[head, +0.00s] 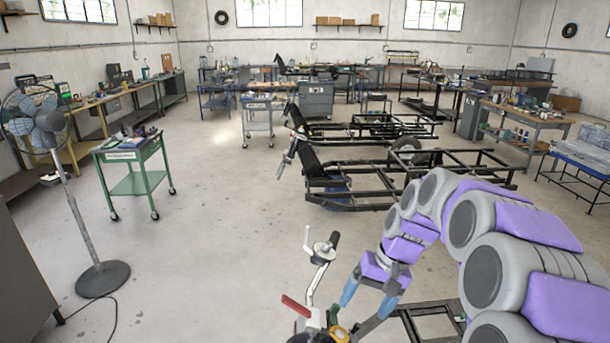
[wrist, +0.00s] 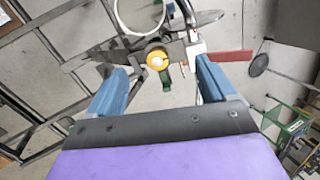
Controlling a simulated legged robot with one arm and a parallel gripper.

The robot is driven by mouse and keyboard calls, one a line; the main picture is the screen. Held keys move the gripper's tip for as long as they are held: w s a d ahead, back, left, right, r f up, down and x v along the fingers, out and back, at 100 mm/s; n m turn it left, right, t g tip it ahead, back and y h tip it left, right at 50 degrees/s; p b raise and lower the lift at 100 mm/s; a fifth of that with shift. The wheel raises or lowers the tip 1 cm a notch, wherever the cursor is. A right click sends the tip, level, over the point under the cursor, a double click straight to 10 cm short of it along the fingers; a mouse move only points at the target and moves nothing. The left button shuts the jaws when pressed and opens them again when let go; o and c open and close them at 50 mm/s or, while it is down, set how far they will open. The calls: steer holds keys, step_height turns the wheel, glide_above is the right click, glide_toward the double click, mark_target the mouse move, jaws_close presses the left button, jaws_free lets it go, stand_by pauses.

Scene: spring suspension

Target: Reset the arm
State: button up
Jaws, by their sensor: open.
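My purple and grey arm curves in from the right of the head view. My gripper (head: 368,298) points down near the bottom centre, with its two blue fingers spread apart. The wrist view shows the same open gripper (wrist: 160,82) with nothing between its fingertips. Beyond the fingers is a mechanical assembly with a yellow ringed part (wrist: 157,60) and a green piece (wrist: 166,80). A red bar (wrist: 232,56) is to the right of the fingers. Whether the fingers touch anything is hard to tell, but no grip shows.
A black vehicle frame (head: 425,318) lies below my arm, and more black frames (head: 350,200) stand beyond. A green cart (head: 133,183) and a standing fan (head: 102,277) are at the left. The floor (head: 220,230) between them is clear.

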steer(key=shift+n+g+h, duration=0.4)
steer(key=shift+n+h, duration=0.2)
steer(key=shift+h, duration=0.3)
steer(key=s+a, duration=0.1)
steer(key=s, duration=0.3)
steer(key=s+a+r, duration=0.1)
steer(key=s+a, duration=0.1)
steer(key=s, duration=0.3)
steer(key=s+a, duration=0.1)
steer(key=s, duration=0.3)
steer(key=shift+s+a+r, duration=0.2)
steer(key=shift+s+r, duration=0.1)
steer(key=shift+s, duration=0.1)
steer(key=s+d+f+h, duration=0.1)
steer(key=s+f+h, duration=0.1)
steer(key=s, duration=1.5)
steer(key=shift+s+d+f+n+g, duration=0.25)
steer(key=shift+s+f+n+g, duration=0.05)
steer(key=shift+f, duration=0.4)
